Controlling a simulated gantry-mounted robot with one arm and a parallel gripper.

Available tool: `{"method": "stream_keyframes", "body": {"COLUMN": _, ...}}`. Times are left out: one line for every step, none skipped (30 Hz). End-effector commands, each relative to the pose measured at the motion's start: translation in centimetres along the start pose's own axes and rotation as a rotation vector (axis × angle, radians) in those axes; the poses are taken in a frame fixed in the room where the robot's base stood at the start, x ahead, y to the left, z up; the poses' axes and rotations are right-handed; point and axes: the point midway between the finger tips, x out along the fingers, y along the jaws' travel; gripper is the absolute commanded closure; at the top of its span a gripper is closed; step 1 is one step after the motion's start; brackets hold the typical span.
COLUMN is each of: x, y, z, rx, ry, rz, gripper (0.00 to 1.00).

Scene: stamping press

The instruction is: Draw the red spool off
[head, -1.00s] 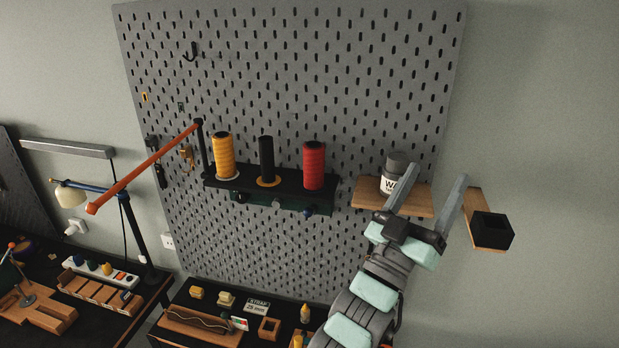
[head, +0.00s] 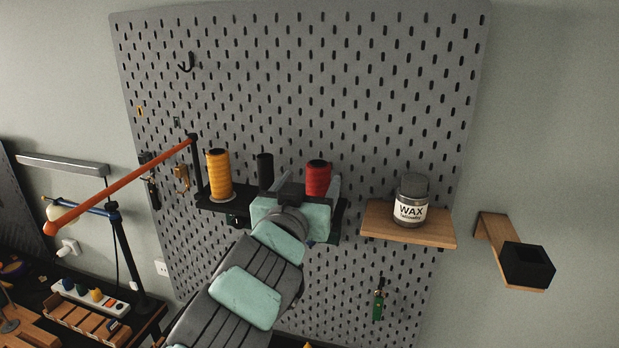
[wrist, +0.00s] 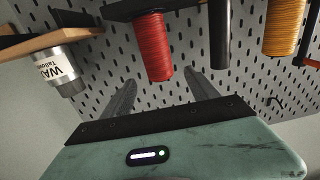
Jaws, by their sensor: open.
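The red spool (head: 318,178) stands on the black rack (head: 222,197) on the pegboard, right of a black spool (head: 265,171) and a yellow spool (head: 219,175). My gripper (wrist: 160,92) is open and empty in front of the rack. In the wrist view, where the rack appears at the top, the red spool (wrist: 154,46) shows beyond and roughly between the two spread fingers, with no clear contact. In the head view my gripper hides the red spool's lower part, and only one finger shows clearly, at the spool's right.
A wax jar (head: 412,200) stands on a wooden shelf (head: 385,222) to the right. The pegboard (head: 330,80) above the spools is mostly bare.

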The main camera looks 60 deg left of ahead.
Motion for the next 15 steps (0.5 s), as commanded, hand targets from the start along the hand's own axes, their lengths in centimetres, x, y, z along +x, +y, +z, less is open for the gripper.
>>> {"method": "stream_keyframes", "body": {"x": 0.4, "y": 0.1, "z": -0.6, "rx": -0.002, "ry": -0.006, "rz": 0.003, "gripper": 0.31}}
{"method": "stream_keyframes", "body": {"x": 0.7, "y": 0.1, "z": -0.6, "rx": -0.001, "ry": -0.006, "rz": 0.002, "gripper": 0.31}}
{"method": "stream_keyframes", "body": {"x": 0.9, "y": 0.1, "z": -0.6, "rx": 0.0, "ry": -0.006, "rz": 0.003, "gripper": 0.31}}
{"method": "stream_keyframes", "body": {"x": 1.1, "y": 0.1, "z": -0.6, "rx": 0.001, "ry": -0.006, "rz": 0.001, "gripper": 0.31}}
{"method": "stream_keyframes", "body": {"x": 1.3, "y": 0.2, "z": -0.5, "rx": 0.002, "ry": -0.007, "rz": 0.001, "gripper": 0.31}}
{"method": "stream_keyframes", "body": {"x": 1.7, "y": 0.2, "z": -0.3, "rx": 0.004, "ry": -0.007, "rz": 0.001, "gripper": 0.31}}
{"method": "stream_keyframes", "body": {"x": 2.3, "y": 0.3, "z": 0.0, "rx": 0.004, "ry": -0.005, "rz": 0.003, "gripper": 0.31}}
{"method": "stream_keyframes", "body": {"x": 2.9, "y": 0.2, "z": 0.1, "rx": 0.004, "ry": -0.006, "rz": 0.001, "gripper": 0.31}}
{"method": "stream_keyframes", "body": {"x": 3.6, "y": 0.1, "z": 0.1, "rx": 0.003, "ry": -0.008, "rz": 0.0, "gripper": 0.31}}
{"method": "stream_keyframes", "body": {"x": 4.1, "y": 0.1, "z": 0.1, "rx": 0.004, "ry": -0.005, "rz": -0.001, "gripper": 0.31}}
{"method": "stream_keyframes", "body": {"x": 4.5, "y": 0.2, "z": 0.0, "rx": 0.005, "ry": -0.002, "rz": 0.001, "gripper": 0.31}}
{"method": "stream_keyframes", "body": {"x": 5.2, "y": 0.2, "z": 0.0, "rx": 0.002, "ry": -0.004, "rz": 0.001, "gripper": 0.31}}
{"method": "stream_keyframes", "body": {"x": 5.7, "y": 0.2, "z": 0.1, "rx": 0.001, "ry": -0.006, "rz": 0.001, "gripper": 0.31}}
{"method": "stream_keyframes", "body": {"x": 6.1, "y": 0.1, "z": 0.1, "rx": 0.002, "ry": -0.006, "rz": 0.0, "gripper": 0.31}}
{"method": "stream_keyframes", "body": {"x": 6.6, "y": 0.2, "z": 0.0, "rx": 0.004, "ry": -0.003, "rz": 0.001, "gripper": 0.31}}
